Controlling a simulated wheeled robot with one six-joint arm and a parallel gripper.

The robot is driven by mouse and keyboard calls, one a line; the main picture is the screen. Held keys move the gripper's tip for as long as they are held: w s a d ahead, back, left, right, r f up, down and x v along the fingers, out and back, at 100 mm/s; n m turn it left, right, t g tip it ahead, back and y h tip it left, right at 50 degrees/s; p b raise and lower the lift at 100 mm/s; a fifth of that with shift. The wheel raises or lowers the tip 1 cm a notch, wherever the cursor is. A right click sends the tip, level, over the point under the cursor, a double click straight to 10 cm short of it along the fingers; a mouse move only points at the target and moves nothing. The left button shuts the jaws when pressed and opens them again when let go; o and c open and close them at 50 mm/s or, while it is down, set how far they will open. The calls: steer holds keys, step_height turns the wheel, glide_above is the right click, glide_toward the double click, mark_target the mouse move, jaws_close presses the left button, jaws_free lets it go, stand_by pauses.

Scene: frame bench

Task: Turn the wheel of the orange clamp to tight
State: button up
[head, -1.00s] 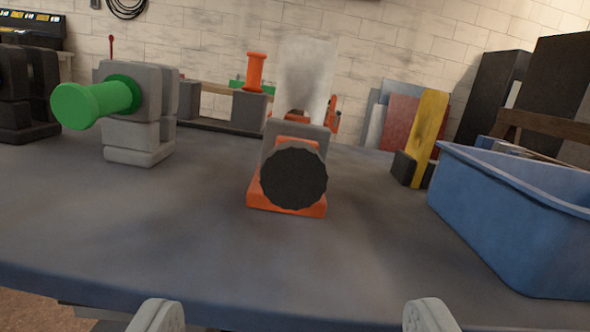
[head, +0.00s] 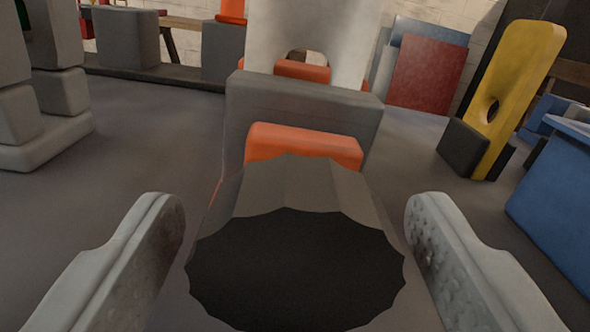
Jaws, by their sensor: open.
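The orange clamp (head: 303,144) stands on the bench ahead of me, with a grey block and an upright pale plate (head: 312,40) behind its front part. Its wheel (head: 295,268) is a dark, ridged knob facing me, large in the lower middle of the view. My gripper (head: 295,225) is open, with one finger on each side of the wheel. A gap shows between each finger and the wheel's rim. The wheel hides the clamp's lower part. I cannot tell from the wheel how tight it is.
A yellow plate (head: 517,85) with a hole stands in a dark holder at the right. A blue bin (head: 560,195) is at the right edge. Grey blocks (head: 40,105) stand at the left. A red panel (head: 428,77) leans at the back.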

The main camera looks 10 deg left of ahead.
steer(key=shift+w, duration=0.4)
steer(key=c, duration=1)
steer(key=shift+o, duration=0.2)
steer(key=shift+m, duration=2.2)
steer(key=o, duration=1)
steer(key=shift+c, duration=0.2)
steer(key=shift+s, duration=0.1)
